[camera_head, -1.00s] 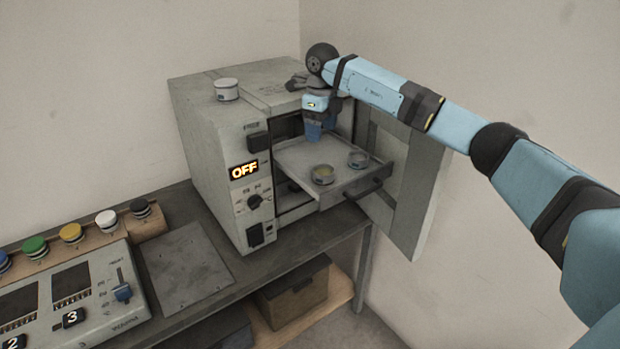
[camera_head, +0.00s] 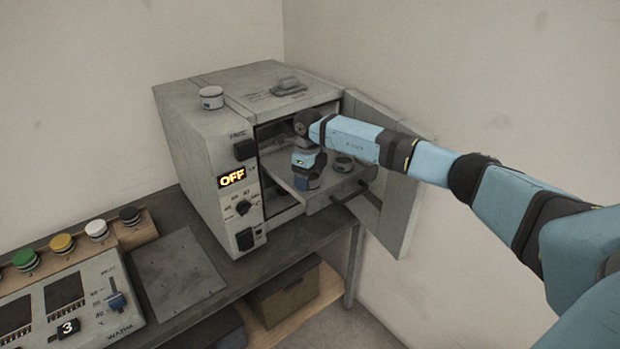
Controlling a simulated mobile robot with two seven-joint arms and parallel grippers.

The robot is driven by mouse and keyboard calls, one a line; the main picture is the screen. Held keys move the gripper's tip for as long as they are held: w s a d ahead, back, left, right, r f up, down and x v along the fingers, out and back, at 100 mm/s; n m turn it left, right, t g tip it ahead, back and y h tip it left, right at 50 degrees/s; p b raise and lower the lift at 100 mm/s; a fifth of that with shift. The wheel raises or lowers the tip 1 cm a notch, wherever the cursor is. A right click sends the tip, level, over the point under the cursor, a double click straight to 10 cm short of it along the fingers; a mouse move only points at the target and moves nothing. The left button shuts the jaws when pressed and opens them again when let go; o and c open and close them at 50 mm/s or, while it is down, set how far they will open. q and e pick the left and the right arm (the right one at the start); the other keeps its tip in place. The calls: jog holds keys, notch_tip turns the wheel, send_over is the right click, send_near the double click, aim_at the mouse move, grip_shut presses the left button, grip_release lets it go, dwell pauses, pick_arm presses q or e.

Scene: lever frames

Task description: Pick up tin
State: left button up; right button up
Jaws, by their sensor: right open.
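Two small round tins were on the pulled-out oven tray (camera_head: 322,192). My left gripper is not in view.
The grey oven (camera_head: 205,140) has its door (camera_head: 395,215) swung open to the right, and its display reads OFF. A control panel (camera_head: 70,300) and a row of coloured tins (camera_head: 62,244) lie at lower left. A flat plate (camera_head: 178,275) lies on the bench.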

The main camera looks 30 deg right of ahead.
jog(key=shift+c, duration=0.5)
jog(key=c, duration=0.6)
jog(key=shift+c, duration=0.2)
